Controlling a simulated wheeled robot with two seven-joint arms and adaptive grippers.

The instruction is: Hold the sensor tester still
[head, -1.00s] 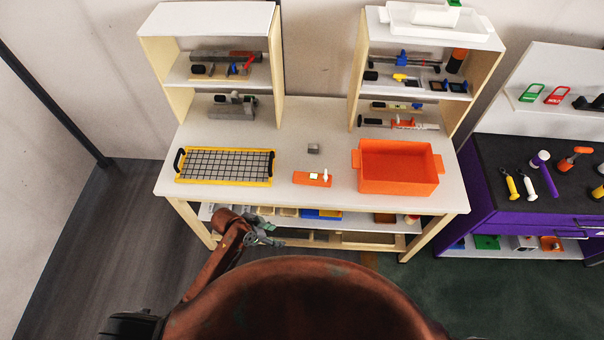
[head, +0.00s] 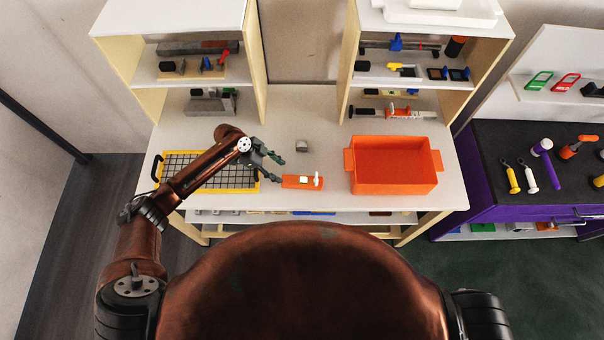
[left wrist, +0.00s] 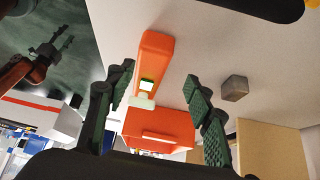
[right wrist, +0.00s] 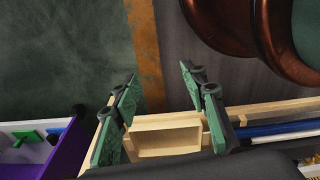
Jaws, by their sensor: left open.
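The sensor tester, an orange bar with a small lit screen and a white knob, lies on the white worktop (head: 320,112). I take the orange bar (head: 291,182) to be it; it also shows in the left wrist view (left wrist: 156,55). My left gripper (head: 281,170) is open and empty, with its tips close to the tester's left end. In the left wrist view the tester appears between the spread fingers; I cannot tell if they touch it. My right gripper (right wrist: 158,82) is open and empty, over the lower shelf area in the right wrist view.
A grey block (head: 302,146) sits behind the tester. An orange bin (head: 394,186) stands to its right. A yellow-rimmed wire basket (head: 252,187) lies to the left, under my left arm. Shelf units with tools rise at the back on both sides.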

